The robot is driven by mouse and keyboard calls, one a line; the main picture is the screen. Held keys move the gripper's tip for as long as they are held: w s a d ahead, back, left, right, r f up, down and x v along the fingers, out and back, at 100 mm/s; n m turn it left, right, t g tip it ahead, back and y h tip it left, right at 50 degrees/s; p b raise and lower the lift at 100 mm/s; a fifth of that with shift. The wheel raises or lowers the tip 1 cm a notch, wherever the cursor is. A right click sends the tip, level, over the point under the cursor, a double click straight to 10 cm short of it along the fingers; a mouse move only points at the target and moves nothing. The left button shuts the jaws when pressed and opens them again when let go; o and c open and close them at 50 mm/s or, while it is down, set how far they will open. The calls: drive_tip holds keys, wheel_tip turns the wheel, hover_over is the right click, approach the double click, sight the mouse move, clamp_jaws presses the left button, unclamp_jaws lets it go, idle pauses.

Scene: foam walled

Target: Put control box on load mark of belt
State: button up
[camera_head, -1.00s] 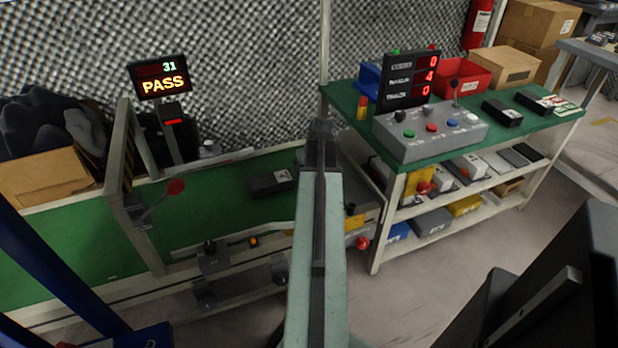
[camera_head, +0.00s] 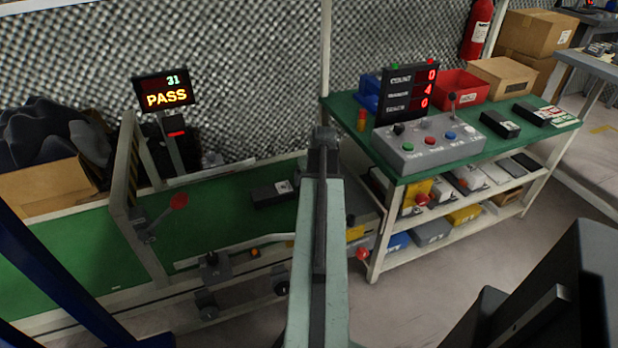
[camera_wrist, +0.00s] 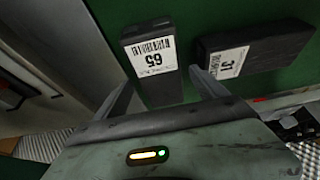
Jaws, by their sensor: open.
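In the wrist view, a black control box (camera_wrist: 153,55) with a white label reading about 65 lies on the green surface, its near end between my fingers. My gripper (camera_wrist: 162,92) is open, one finger on each side of that box; contact is unclear. A second black box (camera_wrist: 262,50), labelled 31, lies to its right, outside the fingers. In the head view, one black box (camera_head: 272,193) lies on the green belt (camera_head: 215,222), left of my arm. My arm hides my gripper and the box between its fingers there. I cannot make out the load mark.
A frame (camera_head: 135,195) with a red-knobbed lever (camera_head: 178,202) spans the belt. A display (camera_head: 163,92) reads 31 PASS behind it. At right, a green-topped shelf unit (camera_head: 410,183) carries a button panel (camera_head: 430,143), a red bin (camera_head: 462,88) and black boxes (camera_head: 500,124).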

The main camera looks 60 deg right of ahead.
drive_tip(key=p+v, duration=0.7)
drive_tip(key=v, duration=0.2)
drive_tip(key=shift+r+p, duration=0.3)
drive_tip(key=shift+r, duration=0.05)
drive_tip(key=shift+a, duration=0.1)
